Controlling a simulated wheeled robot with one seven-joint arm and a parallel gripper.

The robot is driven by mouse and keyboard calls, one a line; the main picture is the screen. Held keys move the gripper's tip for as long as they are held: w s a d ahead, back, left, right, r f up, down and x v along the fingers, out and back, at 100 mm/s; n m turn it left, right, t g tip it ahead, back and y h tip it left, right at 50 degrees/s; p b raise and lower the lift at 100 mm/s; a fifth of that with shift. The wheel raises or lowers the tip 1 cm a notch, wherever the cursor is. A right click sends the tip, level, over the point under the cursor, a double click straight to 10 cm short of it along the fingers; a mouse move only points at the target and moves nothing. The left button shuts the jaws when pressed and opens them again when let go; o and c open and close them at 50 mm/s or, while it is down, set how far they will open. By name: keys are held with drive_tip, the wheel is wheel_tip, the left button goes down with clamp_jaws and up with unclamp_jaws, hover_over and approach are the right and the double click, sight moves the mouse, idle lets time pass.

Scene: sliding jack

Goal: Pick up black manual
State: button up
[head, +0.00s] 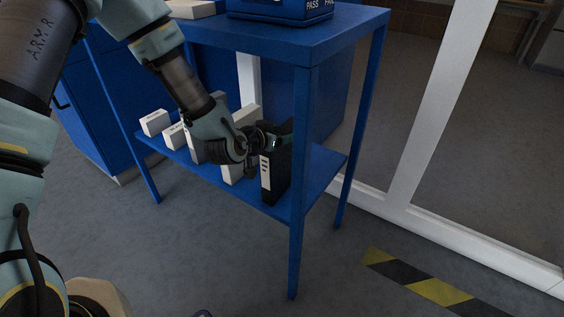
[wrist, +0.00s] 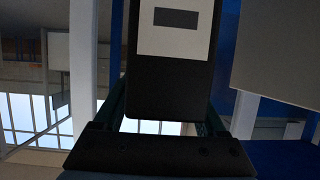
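The black manual (head: 267,178) stands upright on the lower shelf of the blue table, at the right end of a row of white manuals. A white label with dark marks shows on its spine. My gripper (head: 272,141) is at its upper part. In the wrist view the black manual (wrist: 170,85) lies between my two fingers (wrist: 167,118), with a gap between its near end and my palm. The fingers are close along both sides of it. I cannot tell whether they press on it. My gripper hides part of the manual's top in the head view.
The blue table (head: 298,50) has a front leg (head: 298,220) just right of the manual and a top above my gripper. White manuals (head: 155,123) stand to the left, one (head: 232,168) close by. A blue case (head: 285,10) stands on the tabletop. The floor in front is clear.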

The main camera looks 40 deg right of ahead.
clamp_jaws()
idle(0.4)
idle(0.7)
